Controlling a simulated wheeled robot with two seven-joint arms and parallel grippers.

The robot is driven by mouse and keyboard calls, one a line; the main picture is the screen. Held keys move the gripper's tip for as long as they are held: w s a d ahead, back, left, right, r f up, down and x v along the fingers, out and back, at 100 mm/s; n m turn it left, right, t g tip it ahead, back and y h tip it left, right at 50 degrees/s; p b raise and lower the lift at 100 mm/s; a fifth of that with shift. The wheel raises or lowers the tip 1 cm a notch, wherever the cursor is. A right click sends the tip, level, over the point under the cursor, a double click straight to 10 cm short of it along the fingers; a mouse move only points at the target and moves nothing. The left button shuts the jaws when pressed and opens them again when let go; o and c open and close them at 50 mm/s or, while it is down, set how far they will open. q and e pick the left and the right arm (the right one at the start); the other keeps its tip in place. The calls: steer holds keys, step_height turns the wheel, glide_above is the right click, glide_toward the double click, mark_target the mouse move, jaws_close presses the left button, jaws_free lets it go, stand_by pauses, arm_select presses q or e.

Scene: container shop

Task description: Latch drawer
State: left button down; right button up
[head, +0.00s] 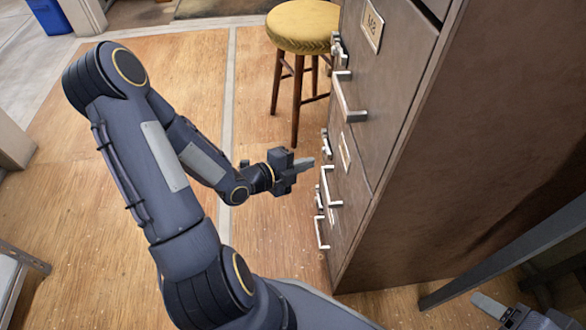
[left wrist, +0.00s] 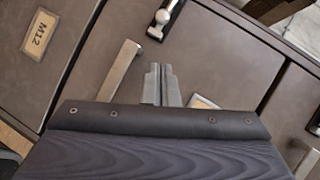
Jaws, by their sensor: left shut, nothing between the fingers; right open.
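A brown cabinet (head: 470,150) with several drawers stands at the right in the head view. Its drawer fronts carry silver bar handles (head: 348,98), small metal latches (head: 327,145) and label plates (head: 372,24). My left gripper (head: 312,162) is shut and empty, just in front of the drawer fronts. In the left wrist view the shut fingers (left wrist: 160,80) point at a drawer front, between a bar handle (left wrist: 120,70) and a partly hidden pale plate (left wrist: 203,102). A metal latch (left wrist: 163,20) lies beyond the fingertips. My right gripper (head: 488,305) is at the bottom right, partly cut off.
A wooden stool (head: 302,28) with a yellow seat stands close to the cabinet's far end. A blue bin (head: 48,15) is at the top left. The wooden floor around my left arm is otherwise clear. A label reading M12 (left wrist: 39,34) shows in the left wrist view.

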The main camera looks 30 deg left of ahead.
mark_target(324, 147)
arm_select(q)
steer(key=shift+w+f+b, duration=0.25)
steer(key=shift+w+f, duration=0.25)
steer(key=shift+w, duration=0.55)
steer(key=shift+w+f+b, duration=0.3)
steer(key=shift+w+f, duration=0.15)
steer(key=shift+w, duration=0.65)
steer(key=shift+w+f+b, duration=0.25)
steer(key=shift+w+f, duration=0.25)
steer(key=shift+w, duration=0.55)
steer(key=shift+w+a+b, duration=0.4)
steer(key=shift+w+a, duration=0.15)
steer(key=shift+w, duration=0.25)
steer(key=shift+r, duration=0.1)
